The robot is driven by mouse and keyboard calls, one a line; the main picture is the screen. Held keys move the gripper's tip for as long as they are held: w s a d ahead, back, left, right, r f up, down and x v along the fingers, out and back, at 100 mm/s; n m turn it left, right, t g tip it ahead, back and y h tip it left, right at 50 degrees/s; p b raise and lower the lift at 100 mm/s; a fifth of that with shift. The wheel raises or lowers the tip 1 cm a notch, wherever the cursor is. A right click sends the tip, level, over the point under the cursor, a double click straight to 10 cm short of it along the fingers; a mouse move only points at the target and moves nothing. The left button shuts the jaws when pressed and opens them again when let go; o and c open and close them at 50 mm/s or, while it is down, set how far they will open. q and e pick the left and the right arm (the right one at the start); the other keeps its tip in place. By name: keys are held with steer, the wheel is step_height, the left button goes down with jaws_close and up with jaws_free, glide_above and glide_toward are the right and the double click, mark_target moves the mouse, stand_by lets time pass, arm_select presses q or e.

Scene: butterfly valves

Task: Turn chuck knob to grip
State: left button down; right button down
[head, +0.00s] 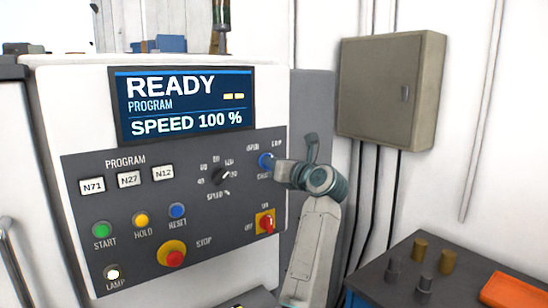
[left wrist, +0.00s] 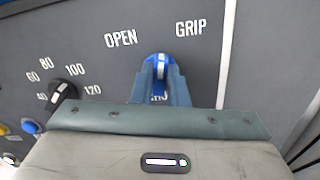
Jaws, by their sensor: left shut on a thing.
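The blue chuck knob (head: 265,161) is on the upper right of the machine's control panel, partly hidden by my gripper in the head view. In the left wrist view the round blue knob (left wrist: 157,60) sits below and between the words OPEN and GRIP. Its white mark looks roughly upright in that view, not clearly at either word. My left gripper (head: 273,166) reaches the panel from the right. In the left wrist view its two fingers (left wrist: 160,88) are shut on the knob, one on each side. The label under the knob is mostly covered.
The black speed knob (head: 219,177) is left of the chuck knob. A red switch on a yellow plate (head: 266,222) is just below my gripper. A grey wall cabinet (head: 388,90) hangs at right. A dark bench (head: 400,275) holds an orange tray (head: 510,291).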

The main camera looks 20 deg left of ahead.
arm_select(q)
steer(key=shift+m+p, duration=0.9)
steer(key=shift+m, duration=0.7)
steer(key=c, duration=1.4)
jaws_free()
steer(key=shift+w, duration=0.1)
steer(key=shift+c, duration=0.2)
steer(key=shift+d+f, duration=0.1)
